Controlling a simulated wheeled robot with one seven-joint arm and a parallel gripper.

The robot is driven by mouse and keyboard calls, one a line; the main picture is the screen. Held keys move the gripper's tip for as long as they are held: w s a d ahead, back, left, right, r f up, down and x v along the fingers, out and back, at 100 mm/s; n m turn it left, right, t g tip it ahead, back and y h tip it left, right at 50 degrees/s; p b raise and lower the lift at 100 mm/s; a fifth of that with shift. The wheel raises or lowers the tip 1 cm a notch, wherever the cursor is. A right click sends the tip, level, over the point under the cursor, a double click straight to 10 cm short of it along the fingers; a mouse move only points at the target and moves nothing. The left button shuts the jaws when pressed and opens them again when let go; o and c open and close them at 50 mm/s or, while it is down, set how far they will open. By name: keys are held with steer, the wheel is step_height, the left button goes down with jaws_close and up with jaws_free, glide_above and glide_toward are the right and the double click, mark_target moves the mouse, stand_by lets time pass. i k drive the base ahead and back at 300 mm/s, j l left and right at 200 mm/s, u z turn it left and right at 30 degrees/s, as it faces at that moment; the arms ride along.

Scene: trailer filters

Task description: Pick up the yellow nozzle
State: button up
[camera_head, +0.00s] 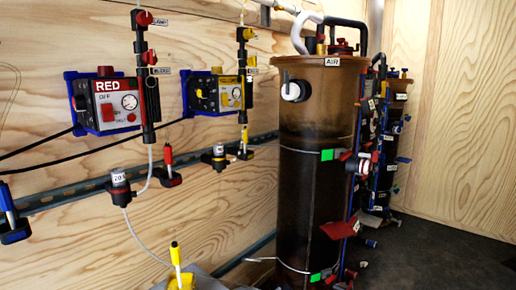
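A yellow nozzle (244,137) with a thin upright tip sits in a dark holder on the wall rail, right of the red nozzle (168,157). Its lower part is hard to make out at this size. A second yellow piece (176,262), an upright stick in a yellow block, stands at the bottom edge beside a grey surface; its lower part is cut off, and I cannot tell what bears it. No gripper fingers can be made out in this view.
A tall dark cylinder (314,195) labelled AIR stands at centre right. A red control box (113,104) and a yellow one (216,93) hang on the wooden wall. A blue nozzle (9,208) sits at the left edge. Thin hoses cross the wall. Dark floor (430,258) is clear at right.

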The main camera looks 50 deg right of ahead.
mark_target(244, 137)
steer(key=z, duration=1.5)
